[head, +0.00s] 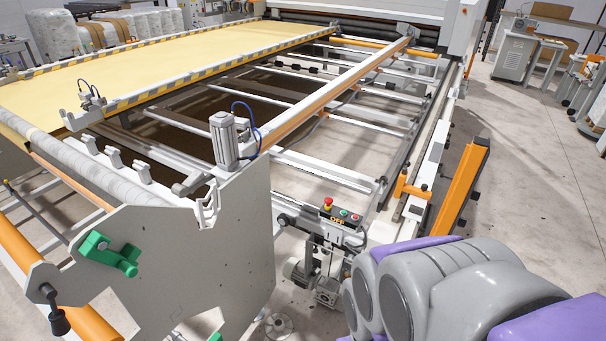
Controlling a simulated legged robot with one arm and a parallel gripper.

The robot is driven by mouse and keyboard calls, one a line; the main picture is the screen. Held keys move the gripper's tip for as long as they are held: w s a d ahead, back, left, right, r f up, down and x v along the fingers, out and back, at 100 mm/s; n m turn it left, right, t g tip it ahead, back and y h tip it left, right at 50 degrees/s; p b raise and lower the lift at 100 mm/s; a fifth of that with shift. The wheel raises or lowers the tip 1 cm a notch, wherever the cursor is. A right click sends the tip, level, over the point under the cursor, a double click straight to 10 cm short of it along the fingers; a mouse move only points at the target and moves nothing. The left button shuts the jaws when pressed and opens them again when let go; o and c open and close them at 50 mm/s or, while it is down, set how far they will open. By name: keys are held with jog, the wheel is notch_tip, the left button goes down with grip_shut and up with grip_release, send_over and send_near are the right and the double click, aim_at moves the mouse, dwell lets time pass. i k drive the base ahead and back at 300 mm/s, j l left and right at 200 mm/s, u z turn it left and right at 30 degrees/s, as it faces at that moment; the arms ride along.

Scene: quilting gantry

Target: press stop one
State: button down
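A small dark control box (338,215) sits at the front end of the quilting machine, right of the large grey side plate. A red mushroom-shaped button (328,202) stands at its left end. A small green button (344,212) and a small red button (355,217) are to the right of it. Yellow lettering shows on the front of the box, too small to read with certainty. My grey and purple arm links fill the lower right, right of the box and apart from it in the picture. My gripper is not in view.
The grey side plate (235,235) with a green handle (110,254) stands left of the box. A motor unit (318,275) hangs below it. An orange post (462,188) rises at the right. Bare concrete floor (530,190) lies beyond, with machines at the far right.

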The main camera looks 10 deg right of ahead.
aim_at(328, 199)
jog(key=i+j+z, duration=0.1)
jog(key=i, duration=0.6)
jog(key=i+l, duration=0.5)
jog(key=i+z, duration=0.05)
jog(key=i, duration=0.05)
